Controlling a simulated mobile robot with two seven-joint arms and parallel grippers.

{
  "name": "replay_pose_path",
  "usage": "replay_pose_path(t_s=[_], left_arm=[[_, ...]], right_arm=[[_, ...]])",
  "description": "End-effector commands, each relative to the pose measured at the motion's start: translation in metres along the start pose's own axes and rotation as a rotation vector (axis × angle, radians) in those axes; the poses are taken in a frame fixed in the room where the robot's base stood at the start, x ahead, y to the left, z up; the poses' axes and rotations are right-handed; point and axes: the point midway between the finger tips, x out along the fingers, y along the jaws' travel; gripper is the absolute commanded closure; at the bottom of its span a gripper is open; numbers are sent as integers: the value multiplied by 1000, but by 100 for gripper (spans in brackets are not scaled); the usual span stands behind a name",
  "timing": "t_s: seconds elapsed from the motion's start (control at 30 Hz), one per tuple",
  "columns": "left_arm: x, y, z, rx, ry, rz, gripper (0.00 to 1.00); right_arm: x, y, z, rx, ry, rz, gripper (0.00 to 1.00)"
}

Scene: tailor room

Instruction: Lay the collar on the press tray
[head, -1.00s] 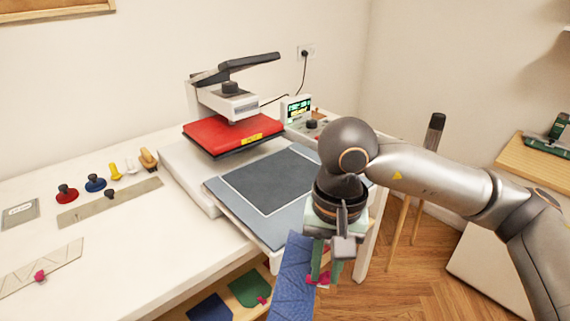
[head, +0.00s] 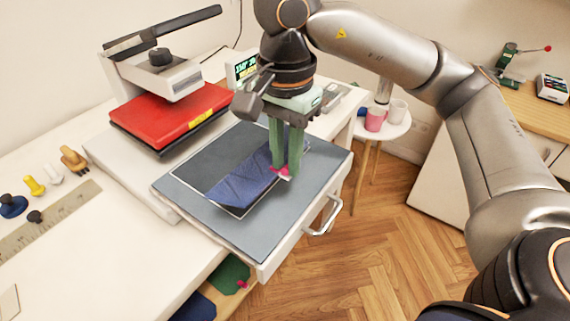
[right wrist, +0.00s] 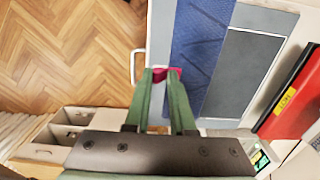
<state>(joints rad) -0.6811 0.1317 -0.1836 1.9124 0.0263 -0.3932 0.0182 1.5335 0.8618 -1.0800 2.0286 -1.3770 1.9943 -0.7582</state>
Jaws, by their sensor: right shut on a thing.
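The collar (head: 240,188) is a dark blue patterned strip with a pink tab (head: 281,171) on its edge. My right gripper (head: 286,172) is shut on the collar at the pink tab, over the press tray. The collar lies slantwise over the dark marked pad of the grey press tray (head: 235,225); whether it rests fully flat I cannot tell. The right wrist view shows the fingers (right wrist: 163,76) at the pink tab, with the collar (right wrist: 198,45) running beside them over the tray. Part of the collar is behind the fingers in the head view. My left gripper is not in view.
The raised red press plate (head: 172,115) stands behind the tray at left. A metal handle (head: 324,215) sticks out at the tray's front right. A stool (head: 378,125) with pink and white cups stands at the right. Knobs and a ruler (head: 50,215) lie on the table at left.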

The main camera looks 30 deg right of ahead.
Motion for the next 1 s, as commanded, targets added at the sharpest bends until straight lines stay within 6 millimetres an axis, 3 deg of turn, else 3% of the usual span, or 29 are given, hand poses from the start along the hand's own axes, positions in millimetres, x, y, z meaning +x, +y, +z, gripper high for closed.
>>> replay_pose_path(t_s=[0.1,0.33,0.6,0.8,1.0], left_arm=[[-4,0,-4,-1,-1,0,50],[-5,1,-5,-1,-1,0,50],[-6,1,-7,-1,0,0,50],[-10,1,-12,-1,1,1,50],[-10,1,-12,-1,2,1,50]], right_arm=[[14,-12,-26,6,-1,6,100],[52,-25,-52,1,1,2,100],[73,-32,-67,0,0,3,100],[98,-32,-65,-1,0,1,100],[100,-32,-65,-2,0,-1,100]])
